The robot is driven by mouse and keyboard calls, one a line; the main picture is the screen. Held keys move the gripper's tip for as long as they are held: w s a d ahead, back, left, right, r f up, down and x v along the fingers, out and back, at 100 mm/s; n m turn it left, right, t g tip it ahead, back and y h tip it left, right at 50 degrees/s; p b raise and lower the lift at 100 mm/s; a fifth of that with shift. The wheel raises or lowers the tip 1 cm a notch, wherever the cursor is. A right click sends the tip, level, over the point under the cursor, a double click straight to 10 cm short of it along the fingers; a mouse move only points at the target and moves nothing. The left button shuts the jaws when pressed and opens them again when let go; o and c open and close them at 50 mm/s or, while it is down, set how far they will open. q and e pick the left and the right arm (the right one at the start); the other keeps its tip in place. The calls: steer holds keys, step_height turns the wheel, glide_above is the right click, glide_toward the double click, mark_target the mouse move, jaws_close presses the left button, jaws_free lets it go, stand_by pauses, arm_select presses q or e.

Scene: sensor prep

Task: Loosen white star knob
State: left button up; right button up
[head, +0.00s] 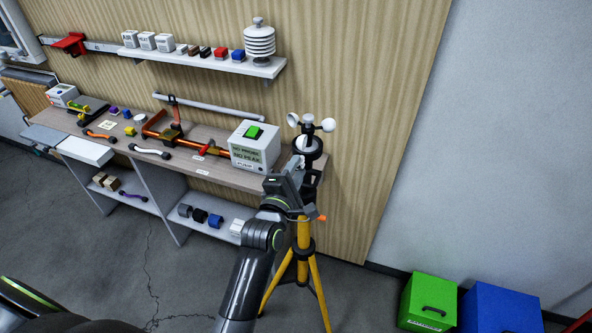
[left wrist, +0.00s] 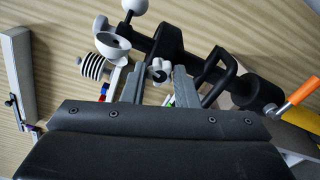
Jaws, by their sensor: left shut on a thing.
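The white star knob (left wrist: 158,70) shows in the left wrist view between the two grey fingers of my left gripper (left wrist: 160,82), which is shut on it. The knob sits beside the dark body of the wind-cup sensor (left wrist: 170,42). In the head view my left gripper (head: 296,168) is at the top of the yellow tripod (head: 304,240), just below the sensor's white cups (head: 308,121). The knob is hard to make out there behind the gripper. My right gripper is not in view.
Left of the tripod, a workbench (head: 225,172) holds tools and a white box with a green switch (head: 254,146). A wall shelf (head: 200,62) carries small boxes and a white louvred shield (head: 259,40). Green (head: 428,300) and blue (head: 500,308) cases stand on the floor at right.

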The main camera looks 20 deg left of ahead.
arm_select(q)
steer(key=shift+n, duration=1)
steer(key=o, duration=1)
